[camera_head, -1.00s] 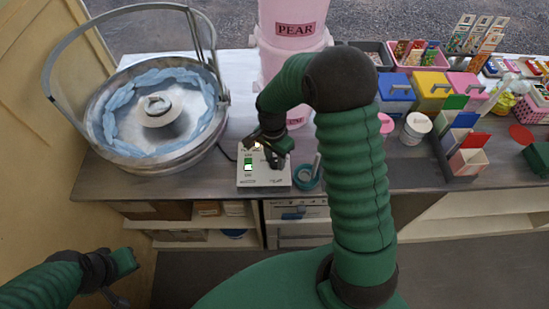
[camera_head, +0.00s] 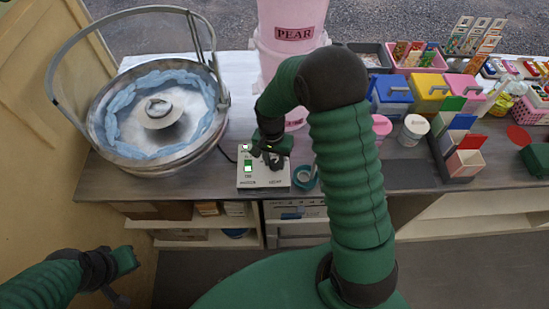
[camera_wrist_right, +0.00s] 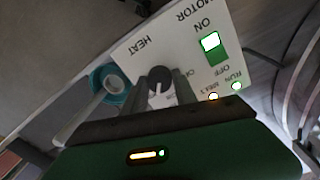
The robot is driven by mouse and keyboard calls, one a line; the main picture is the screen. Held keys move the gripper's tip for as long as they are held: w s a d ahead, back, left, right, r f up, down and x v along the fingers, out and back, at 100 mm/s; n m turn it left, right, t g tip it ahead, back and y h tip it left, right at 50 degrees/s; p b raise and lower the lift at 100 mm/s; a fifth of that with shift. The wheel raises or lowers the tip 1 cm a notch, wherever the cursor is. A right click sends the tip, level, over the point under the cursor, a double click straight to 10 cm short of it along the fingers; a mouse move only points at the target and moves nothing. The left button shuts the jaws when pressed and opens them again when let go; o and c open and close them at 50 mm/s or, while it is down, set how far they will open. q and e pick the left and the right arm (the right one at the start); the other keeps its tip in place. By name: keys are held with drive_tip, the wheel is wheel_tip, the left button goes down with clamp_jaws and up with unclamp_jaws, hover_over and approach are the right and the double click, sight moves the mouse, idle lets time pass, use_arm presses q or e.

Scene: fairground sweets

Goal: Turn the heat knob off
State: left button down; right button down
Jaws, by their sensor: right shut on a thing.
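The heat knob (camera_wrist_right: 159,78) is a dark round knob with a pale pointer, on the white control box beside the word HEAT in the right wrist view. The control box (camera_head: 247,181) sits on the counter, right of the candy-floss bowl. My right gripper (camera_wrist_right: 163,92) is shut on the knob, and its fingers hide part of the knob and its markings. In the head view my right gripper (camera_head: 272,158) covers the knob from above. A green and white motor switch (camera_head: 248,167) is left of it. My left gripper (camera_head: 124,280) hangs low at left, away from the counter; its jaws are unclear.
A metal bowl (camera_head: 205,127) with blue floss around its inside stands left of the box. A teal ring-shaped item (camera_head: 305,178) lies close to the box's right. A pink PEAR container (camera_head: 292,60) stands behind. Colourful boxes (camera_head: 390,91) fill the right side.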

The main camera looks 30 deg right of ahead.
drive_tip(key=n, duration=0.2)
drive_tip(key=n+p, duration=0.1)
drive_tip(key=n, duration=0.1)
drive_tip(key=shift+w+r+n+p, duration=0.1)
drive_tip(key=shift+r+n+p, duration=0.1)
drive_tip(key=shift+n+p, duration=0.1)
drive_tip(key=n+p, duration=0.2)
drive_tip(key=n, duration=0.3)
drive_tip(key=n+p, duration=0.2)
drive_tip(key=n, duration=0.3)
drive_tip(key=shift+n+t, duration=0.4)
drive_tip(key=shift+n+p, duration=0.9)
drive_tip(key=shift+n, duration=1.1)
drive_tip(key=c, duration=1.2)
unclamp_jaws()
drive_tip(key=shift+c, duration=0.2)
drive_tip(key=shift+o, duration=1.2)
drive_tip(key=shift+f, duration=0.1)
